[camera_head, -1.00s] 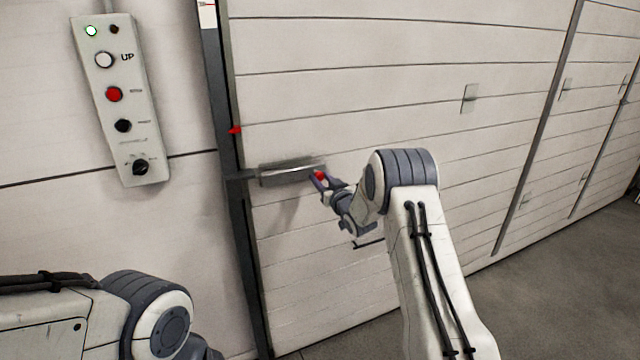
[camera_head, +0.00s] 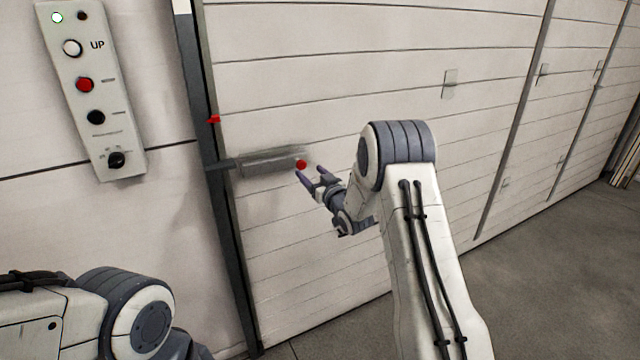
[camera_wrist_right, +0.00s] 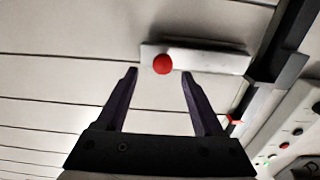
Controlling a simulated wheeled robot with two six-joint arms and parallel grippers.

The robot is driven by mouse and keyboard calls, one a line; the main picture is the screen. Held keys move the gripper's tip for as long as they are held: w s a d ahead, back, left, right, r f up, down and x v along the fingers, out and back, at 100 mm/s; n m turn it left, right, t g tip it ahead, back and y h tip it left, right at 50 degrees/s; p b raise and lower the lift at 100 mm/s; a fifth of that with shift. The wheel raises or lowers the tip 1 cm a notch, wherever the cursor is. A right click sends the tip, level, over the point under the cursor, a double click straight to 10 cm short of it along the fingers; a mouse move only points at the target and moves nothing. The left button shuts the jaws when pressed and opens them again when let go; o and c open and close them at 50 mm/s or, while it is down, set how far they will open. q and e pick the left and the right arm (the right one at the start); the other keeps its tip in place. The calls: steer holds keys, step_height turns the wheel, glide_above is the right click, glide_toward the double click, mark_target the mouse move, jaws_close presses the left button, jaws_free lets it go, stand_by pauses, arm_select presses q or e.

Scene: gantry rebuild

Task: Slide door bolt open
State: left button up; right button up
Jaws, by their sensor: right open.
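The door bolt (camera_head: 268,163) is a grey horizontal bar housing on the white slatted door. Its rod runs left to the dark door post. A round red knob (camera_head: 301,164) sits near the housing's right end. In the right wrist view, the knob (camera_wrist_right: 162,64) lies just beyond and between the fingertips, with the pale bolt housing (camera_wrist_right: 215,60) behind it. My right gripper (camera_head: 310,172) is open and empty, just right of and below the knob, its fingers pointing at it. My left arm shows at the lower left, but its gripper is out of view.
A control panel (camera_head: 90,90) with several buttons hangs on the wall at the left. A dark vertical post (camera_head: 222,190) with a small red marker (camera_head: 214,119) borders the door. Open floor (camera_head: 540,270) lies at the right.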

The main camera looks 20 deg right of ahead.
steer(key=s, duration=0.5)
steer(key=shift+s+d+b, duration=0.35)
steer(key=shift+b, duration=0.05)
steer(key=shift+a, duration=0.1)
steer(key=s+a+r+n+g+p, duration=0.1)
steer(key=s+a+g, duration=0.4)
steer(key=a, duration=0.4)
steer(key=s+a+r+n+g+p, duration=0.1)
steer(key=s+a+g+p, duration=0.15)
steer(key=s+a, duration=0.6)
steer(key=s+a+n+g+p, duration=0.1)
steer(key=s+g, duration=0.4)
steer(key=s, duration=1.1)
steer(key=s+a+n+g, duration=0.3)
steer(key=s+a+g, duration=0.1)
steer(key=s, duration=1.1)
steer(key=shift+s+r+g+h+p, duration=0.3)
steer(key=shift+s+g+h+p, duration=0.1)
steer(key=shift+g, duration=0.35)
